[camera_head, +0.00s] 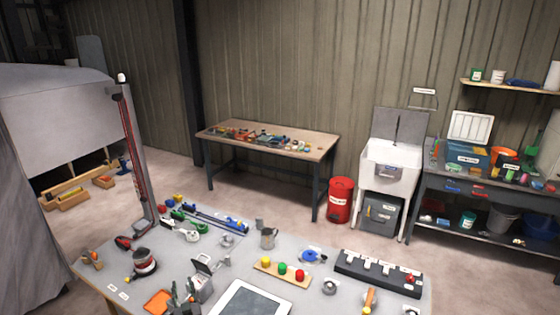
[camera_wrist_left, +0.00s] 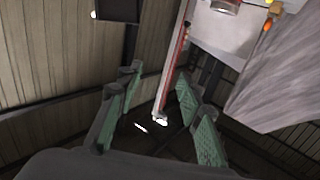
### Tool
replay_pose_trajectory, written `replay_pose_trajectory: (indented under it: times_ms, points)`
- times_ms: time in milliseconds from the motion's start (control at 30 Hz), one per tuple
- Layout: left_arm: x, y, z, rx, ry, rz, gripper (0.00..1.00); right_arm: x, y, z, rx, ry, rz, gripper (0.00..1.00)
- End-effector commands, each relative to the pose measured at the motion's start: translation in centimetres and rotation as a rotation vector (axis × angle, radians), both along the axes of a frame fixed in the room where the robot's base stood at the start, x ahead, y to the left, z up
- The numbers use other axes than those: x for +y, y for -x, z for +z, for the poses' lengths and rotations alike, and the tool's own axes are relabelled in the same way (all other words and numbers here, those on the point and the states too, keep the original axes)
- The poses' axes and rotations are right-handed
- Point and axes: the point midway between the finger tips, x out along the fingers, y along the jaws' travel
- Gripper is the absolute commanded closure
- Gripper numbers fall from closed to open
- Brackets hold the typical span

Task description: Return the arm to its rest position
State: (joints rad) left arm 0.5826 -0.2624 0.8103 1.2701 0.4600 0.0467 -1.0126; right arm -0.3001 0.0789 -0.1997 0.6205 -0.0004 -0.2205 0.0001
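My left gripper (camera_head: 181,291) shows at the bottom of the head view, small and dark, in front of the table's near left part. In the left wrist view its two green-padded fingers (camera_wrist_left: 158,85) stand wide apart. Nothing is held between them; only background shows there, with a red-and-grey post (camera_wrist_left: 176,62) behind. The left arm itself is mostly out of the head view. My right gripper shows in neither view.
A grey worktable (camera_head: 215,266) is crowded with tools, a white-framed tablet (camera_head: 250,300), a row of coloured knobs (camera_head: 283,270) and a power strip (camera_head: 378,271). The post (camera_head: 132,150) rises at its left. A wooden-topped bench (camera_head: 215,132), red bin (camera_head: 340,200) and sink (camera_head: 392,165) stand behind.

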Motion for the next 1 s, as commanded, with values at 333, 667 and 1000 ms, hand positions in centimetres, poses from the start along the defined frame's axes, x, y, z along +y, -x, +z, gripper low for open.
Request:
replay_pose_trajectory:
  times_ms: [333,667,1000]
  points:
    - [1.0,13.0,-3.3,0.352,-0.041,-0.344,0.66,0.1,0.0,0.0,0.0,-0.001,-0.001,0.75]
    - [-5.5,32.5,-8.7,0.864,0.107,-0.451,0.66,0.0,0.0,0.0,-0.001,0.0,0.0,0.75]
    - [-8.5,43.8,-9.3,1.103,0.21,-0.412,0.66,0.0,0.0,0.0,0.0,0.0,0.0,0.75]
